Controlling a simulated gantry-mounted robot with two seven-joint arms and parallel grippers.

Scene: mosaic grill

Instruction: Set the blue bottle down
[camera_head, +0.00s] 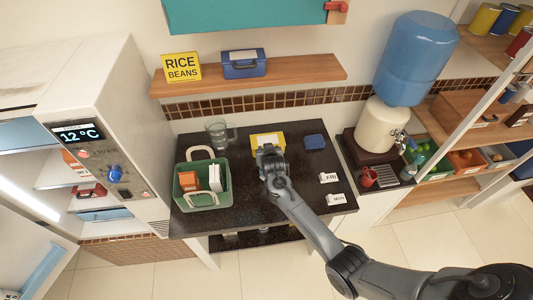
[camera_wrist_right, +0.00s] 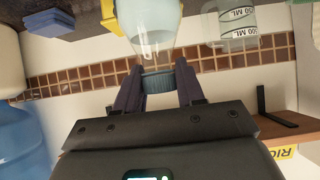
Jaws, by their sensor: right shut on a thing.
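My right gripper (camera_head: 268,156) reaches over the dark countertop (camera_head: 250,204). In the right wrist view the gripper (camera_wrist_right: 158,88) is shut on the ribbed blue cap of the bottle (camera_wrist_right: 152,38). The bottle is clear with pale blue contents, and its far end is cut off by the frame edge. In the head view the gripper hides the bottle, and I cannot tell whether its base touches anything. A yellow object (camera_head: 262,138) lies on the counter right behind the gripper. My left gripper is in neither view.
A green basket (camera_head: 201,199) with cartons and a measuring jug (camera_head: 219,134) stand left. A blue box (camera_head: 315,142) and white blocks marked FRI (camera_head: 328,177) and MON (camera_head: 336,199) lie right. A wooden shelf (camera_head: 300,75) overhangs the back. The front middle counter is clear.

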